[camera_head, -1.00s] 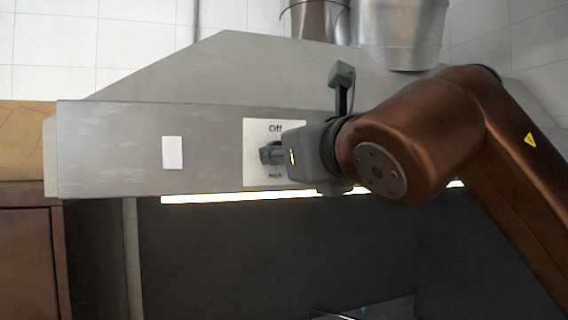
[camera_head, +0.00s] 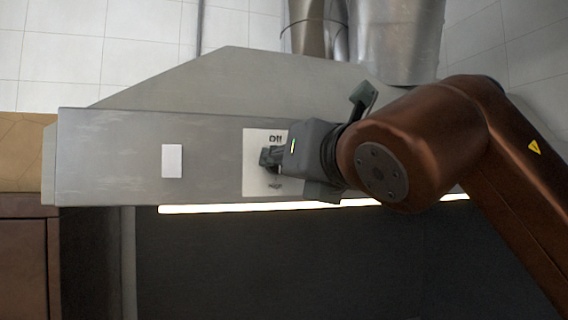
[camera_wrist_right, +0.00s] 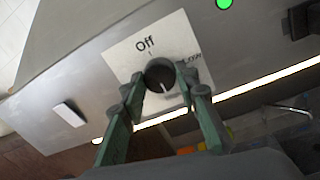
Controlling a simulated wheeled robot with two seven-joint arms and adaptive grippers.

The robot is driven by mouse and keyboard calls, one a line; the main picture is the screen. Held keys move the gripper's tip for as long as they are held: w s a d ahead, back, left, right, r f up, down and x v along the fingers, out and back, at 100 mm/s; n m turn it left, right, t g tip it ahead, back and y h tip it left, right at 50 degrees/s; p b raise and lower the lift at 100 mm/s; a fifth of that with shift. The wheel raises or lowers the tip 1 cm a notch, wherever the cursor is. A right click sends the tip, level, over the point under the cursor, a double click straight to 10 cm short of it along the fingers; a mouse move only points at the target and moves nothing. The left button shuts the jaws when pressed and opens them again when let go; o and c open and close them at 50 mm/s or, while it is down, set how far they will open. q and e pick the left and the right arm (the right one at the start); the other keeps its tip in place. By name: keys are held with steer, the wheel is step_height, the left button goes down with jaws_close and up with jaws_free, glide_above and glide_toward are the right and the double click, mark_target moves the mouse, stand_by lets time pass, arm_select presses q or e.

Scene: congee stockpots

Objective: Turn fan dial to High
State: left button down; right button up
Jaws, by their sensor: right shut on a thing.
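The fan dial (camera_wrist_right: 160,75) is a dark round knob with a pale pointer line, on a white label plate (camera_wrist_right: 120,58) on the range hood's front. The plate reads "Off" at its top and has a smaller, unclear word beside the knob. My right gripper (camera_wrist_right: 170,92) has its two green-grey fingers on either side of the knob and is shut on it. In the head view my right gripper (camera_head: 271,157) comes from the right and covers most of the dial; the white plate (camera_head: 255,180) shows around it. My left gripper is not in view.
The steel hood (camera_head: 110,150) spans the wall, with a white rectangular switch plate (camera_head: 172,161) left of the dial and a lit strip (camera_head: 250,208) under its edge. A green round light (camera_wrist_right: 224,3) shows in the wrist view. Metal ducts (camera_head: 395,40) rise above.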

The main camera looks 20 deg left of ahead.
steer(key=shift+f, duration=0.15)
steer(key=o, duration=1.1)
steer(key=shift+d, duration=0.1)
steer(key=v, duration=1.2)
